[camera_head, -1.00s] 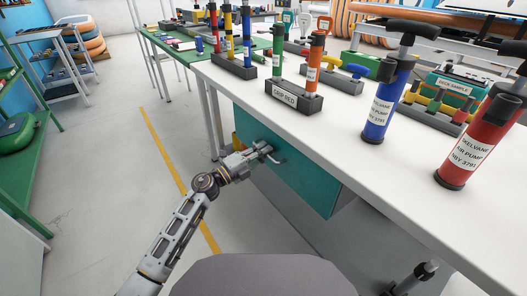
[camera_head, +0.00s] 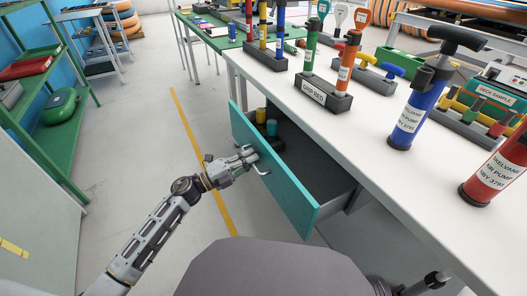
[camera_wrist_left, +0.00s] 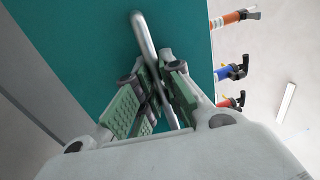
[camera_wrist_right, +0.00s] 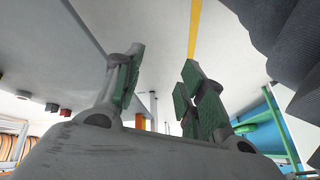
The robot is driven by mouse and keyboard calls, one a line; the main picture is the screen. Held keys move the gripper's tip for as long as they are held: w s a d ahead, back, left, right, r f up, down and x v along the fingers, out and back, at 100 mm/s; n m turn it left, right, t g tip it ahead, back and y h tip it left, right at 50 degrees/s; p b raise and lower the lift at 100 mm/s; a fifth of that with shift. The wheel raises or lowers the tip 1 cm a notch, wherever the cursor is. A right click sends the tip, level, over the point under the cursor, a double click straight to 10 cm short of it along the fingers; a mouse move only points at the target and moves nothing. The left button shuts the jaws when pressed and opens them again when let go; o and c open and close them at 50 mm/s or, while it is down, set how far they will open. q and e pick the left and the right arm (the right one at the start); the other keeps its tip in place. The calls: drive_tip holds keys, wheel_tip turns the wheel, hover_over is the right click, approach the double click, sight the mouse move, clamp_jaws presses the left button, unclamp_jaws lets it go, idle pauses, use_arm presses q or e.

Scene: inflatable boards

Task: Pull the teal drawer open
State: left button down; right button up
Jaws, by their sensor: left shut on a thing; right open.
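The teal drawer (camera_head: 300,201) stands open under the white workbench, pulled out toward me, in the head view. Its grey inside shows, with yellow and teal round items (camera_head: 266,122) in the far corner. My left gripper (camera_head: 252,163) is at the drawer's metal handle (camera_head: 264,170). In the left wrist view, the gripper (camera_wrist_left: 163,100) is shut around the silver handle bar (camera_wrist_left: 146,42), in front of the teal drawer front (camera_wrist_left: 100,45). My right gripper (camera_wrist_right: 160,95) shows only in its own wrist view, fingers apart and nothing between them.
On the white bench top (camera_head: 370,140) stand a blue pump (camera_head: 418,108), a red pump (camera_head: 500,165) and a black rack with green and orange cylinders (camera_head: 323,95). Green shelving (camera_head: 60,138) stands at the left. Grey floor is clear between the shelving and drawer.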

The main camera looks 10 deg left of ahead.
use_arm(q)
drive_tip(key=r+p+v, duration=0.1)
drive_tip(key=v, duration=0.7)
drive_tip(key=shift+s+a+r, duration=0.2)
drive_tip(key=shift+s+a, duration=0.15)
drive_tip(key=shift+a, duration=0.05)
use_arm(e)
drive_tip(key=r, duration=0.2)
drive_tip(key=d+r, duration=0.1)
drive_tip(key=shift+r, duration=0.4)
use_arm(q)
drive_tip(key=c, duration=1.6)
unclamp_jaws()
drive_tip(key=shift+o, duration=0.3)
use_arm(e)
drive_tip(key=shift+f+g, duration=0.15)
drive_tip(key=shift+g, duration=0.15)
drive_tip(key=shift+s+f, duration=0.1)
use_arm(q)
drive_tip(key=v, duration=1.2)
use_arm(e)
drive_tip(key=shift+s, duration=0.1)
